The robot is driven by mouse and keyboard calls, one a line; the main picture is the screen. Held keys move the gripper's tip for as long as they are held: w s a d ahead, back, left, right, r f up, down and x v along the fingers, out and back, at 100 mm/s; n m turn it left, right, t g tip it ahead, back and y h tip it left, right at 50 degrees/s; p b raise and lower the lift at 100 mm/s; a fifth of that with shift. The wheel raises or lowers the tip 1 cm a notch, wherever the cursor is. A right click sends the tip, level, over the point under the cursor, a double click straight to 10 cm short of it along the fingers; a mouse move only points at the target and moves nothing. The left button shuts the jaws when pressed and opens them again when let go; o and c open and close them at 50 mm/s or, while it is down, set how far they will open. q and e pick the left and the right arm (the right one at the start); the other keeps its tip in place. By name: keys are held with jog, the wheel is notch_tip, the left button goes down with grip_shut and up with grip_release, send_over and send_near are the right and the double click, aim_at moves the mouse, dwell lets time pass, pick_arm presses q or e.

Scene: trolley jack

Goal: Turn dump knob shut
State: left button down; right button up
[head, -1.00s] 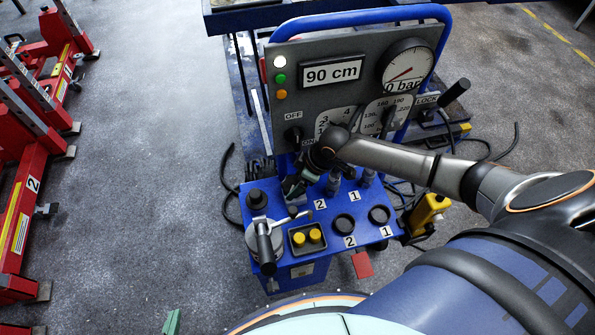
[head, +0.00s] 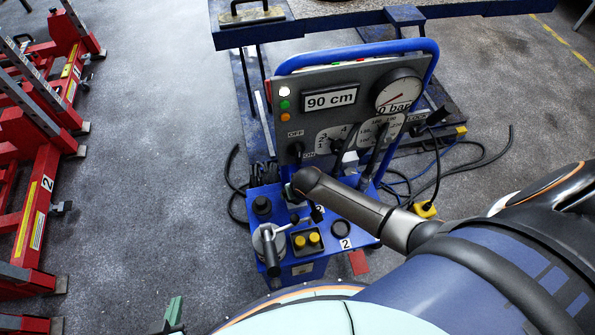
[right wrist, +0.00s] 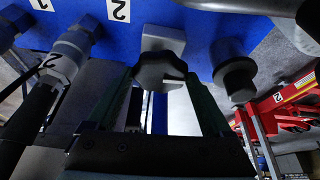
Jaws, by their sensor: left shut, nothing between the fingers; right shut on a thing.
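The dump knob, a black lobed knob (right wrist: 160,72) with a pale mark on its face, sits in front of a light block on the blue unit in the right wrist view. My right gripper (right wrist: 160,84) has a green finger on each side of it and is shut on it. In the head view my right arm hides the knob and the right gripper. My left gripper (head: 173,314) shows only as a green fingertip piece at the bottom edge of the head view, shut and empty, away from the unit.
The grey panel (head: 352,72) with a "90 cm" display and a 0 bar gauge (head: 397,91) stands above the blue unit (head: 300,268). Two yellow buttons (head: 307,240) and a lever (head: 270,248) are near the front. Red stands (head: 38,180) are at left; floor between is clear.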

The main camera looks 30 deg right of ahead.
jog(key=shift+a+m+h, duration=0.1)
jog(key=shift+m+h, duration=0.3)
jog(key=shift+m, duration=0.4)
jog(key=o, duration=1.1)
jog(key=shift+o, duration=0.2)
jog(key=v, duration=1.2)
jog(key=shift+r, duration=0.3)
